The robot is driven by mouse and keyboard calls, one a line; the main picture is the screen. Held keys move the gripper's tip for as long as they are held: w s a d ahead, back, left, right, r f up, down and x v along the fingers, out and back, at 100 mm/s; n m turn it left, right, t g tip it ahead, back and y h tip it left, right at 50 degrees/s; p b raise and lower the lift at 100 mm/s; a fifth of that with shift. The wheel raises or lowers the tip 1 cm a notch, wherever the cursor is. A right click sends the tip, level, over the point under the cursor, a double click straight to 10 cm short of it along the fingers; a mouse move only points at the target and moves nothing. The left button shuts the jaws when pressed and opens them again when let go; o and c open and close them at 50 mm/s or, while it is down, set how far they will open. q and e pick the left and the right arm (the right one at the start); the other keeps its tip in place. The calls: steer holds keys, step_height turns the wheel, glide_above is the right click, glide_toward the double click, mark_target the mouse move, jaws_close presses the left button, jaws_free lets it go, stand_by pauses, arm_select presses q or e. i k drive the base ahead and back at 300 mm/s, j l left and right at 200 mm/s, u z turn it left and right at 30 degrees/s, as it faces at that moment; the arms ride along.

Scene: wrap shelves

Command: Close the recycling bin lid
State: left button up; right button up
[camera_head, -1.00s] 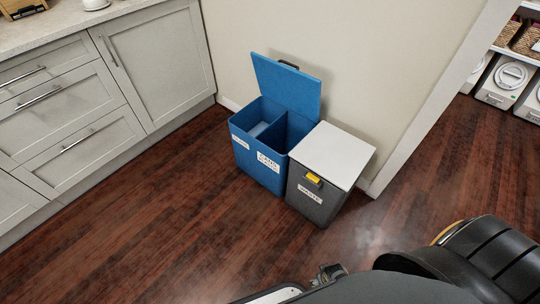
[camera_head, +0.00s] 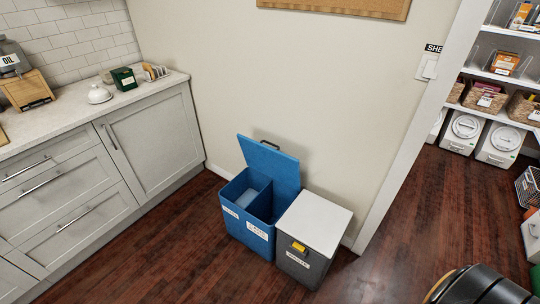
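The blue recycling bin (camera_head: 246,237) stands on the floor against the wall, in the middle of the head view. Its blue lid (camera_head: 270,166) is raised and tilts back toward the wall, with a dark handle (camera_head: 270,144) at its top edge. The open bin shows two compartments split by a divider. Part of a black arm of mine shows at the bottom right, apart from the bin. Neither gripper's fingertips are in view.
A dark grey bin (camera_head: 301,264) with a closed white lid (camera_head: 314,223) stands directly right of the blue bin. Grey cabinets (camera_head: 153,141) line the left. A doorway at right opens onto shelves (camera_head: 493,74). The wooden floor (camera_head: 190,261) in front is clear.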

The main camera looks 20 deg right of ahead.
mark_target(285, 168)
steer(key=l+u, duration=0.15)
steer(key=l, duration=0.45)
steer(key=l+u, duration=0.1)
steer(key=l, duration=0.5)
steer(key=l+u, duration=0.15)
steer(key=l, duration=0.45)
steer(key=l+u, duration=0.1)
steer(key=l, duration=0.5)
steer(key=k+l+u, duration=0.15)
steer(key=l, duration=0.4)
steer(key=l+u, duration=0.1)
steer(key=l, duration=0.5)
steer(key=k+l+u, duration=0.15)
steer(key=l, duration=0.4)
steer(key=k+l+u, duration=0.1)
steer(key=l, duration=0.5)
steer(key=k, duration=0.05)
